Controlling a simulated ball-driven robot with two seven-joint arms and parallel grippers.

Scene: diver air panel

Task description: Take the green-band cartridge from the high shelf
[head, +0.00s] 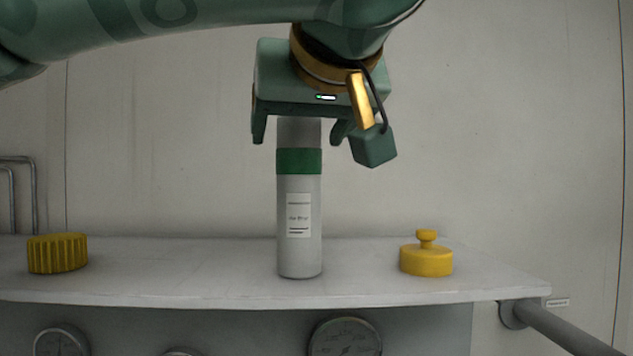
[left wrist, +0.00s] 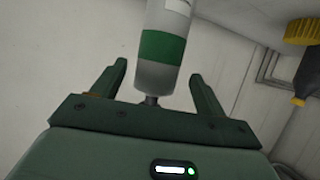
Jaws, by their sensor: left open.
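The green-band cartridge (head: 299,235) is a pale grey cylinder with a dark green band and a white label. It stands upright on the high shelf (head: 190,290), near its middle. My left gripper (head: 299,136) is above it, pointing down, with its two fingers apart on either side of the cartridge's top. The top end is partly hidden behind the gripper body in the head view. In the left wrist view the cartridge (left wrist: 162,48) shows between the open fingers, with its narrow tip close to the gripper's palm. My right gripper is not in view.
A ribbed yellow cap (head: 57,254) stands on the shelf at the left. A yellow knobbed piece (head: 427,260) stands to the right of the cartridge. Gauges (head: 345,338) sit below the shelf edge, and a grey rail (head: 565,330) is at the lower right. The shelf between these objects is clear.

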